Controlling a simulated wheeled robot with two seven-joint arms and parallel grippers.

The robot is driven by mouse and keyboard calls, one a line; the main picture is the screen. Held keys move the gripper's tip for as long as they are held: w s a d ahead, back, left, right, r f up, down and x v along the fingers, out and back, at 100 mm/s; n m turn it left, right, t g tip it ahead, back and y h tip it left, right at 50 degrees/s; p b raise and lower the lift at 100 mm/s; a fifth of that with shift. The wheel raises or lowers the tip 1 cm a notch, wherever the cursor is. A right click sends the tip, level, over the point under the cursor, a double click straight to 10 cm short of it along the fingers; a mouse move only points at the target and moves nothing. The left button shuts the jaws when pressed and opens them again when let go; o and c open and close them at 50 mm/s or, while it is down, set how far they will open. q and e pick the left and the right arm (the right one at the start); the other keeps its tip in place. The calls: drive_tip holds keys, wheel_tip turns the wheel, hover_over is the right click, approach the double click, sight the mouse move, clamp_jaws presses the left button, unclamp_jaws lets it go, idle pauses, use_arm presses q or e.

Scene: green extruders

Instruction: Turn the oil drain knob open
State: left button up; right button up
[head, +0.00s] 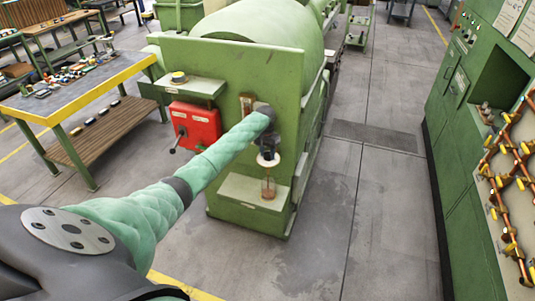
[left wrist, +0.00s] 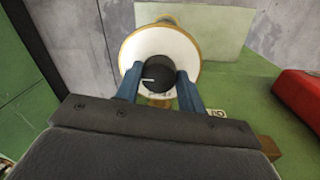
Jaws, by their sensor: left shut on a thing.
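The oil drain knob (left wrist: 161,75) is a round black knob with a white pointer line, in the left wrist view. My left gripper (left wrist: 160,88) is shut on it, one blue finger on each side. Behind the knob is a white disc with a yellowish rim (left wrist: 188,47). In the head view my left arm reaches to the front of the green extruder (head: 240,65), and my left gripper (head: 268,150) is at its face. The knob is hidden behind the gripper there. My right gripper is not in view.
A red box (head: 195,126) with a black handle is left of the gripper on the extruder face. A glass vessel (head: 268,187) stands on a green ledge below. A workbench (head: 75,85) is at left, a green cabinet (head: 450,150) at right. The floor between is clear.

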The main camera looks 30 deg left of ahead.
sight(267, 154)
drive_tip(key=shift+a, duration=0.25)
use_arm(q)
drive_tip(key=o, duration=1)
drive_tip(key=shift+c, duration=0.2)
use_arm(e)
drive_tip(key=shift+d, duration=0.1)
use_arm(q)
drive_tip(key=shift+r, duration=0.1)
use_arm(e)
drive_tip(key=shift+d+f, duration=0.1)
use_arm(q)
drive_tip(key=shift+r+b, duration=0.25)
drive_tip(key=shift+b, duration=0.1)
drive_tip(key=r+b, duration=0.2)
drive_tip(key=r, duration=0.3)
drive_tip(key=shift+a, duration=0.2)
drive_tip(key=shift+r+b, duration=0.5)
drive_tip(key=shift+r, duration=0.25)
drive_tip(key=shift+a+r, duration=0.1)
drive_tip(key=shift+r, duration=0.2)
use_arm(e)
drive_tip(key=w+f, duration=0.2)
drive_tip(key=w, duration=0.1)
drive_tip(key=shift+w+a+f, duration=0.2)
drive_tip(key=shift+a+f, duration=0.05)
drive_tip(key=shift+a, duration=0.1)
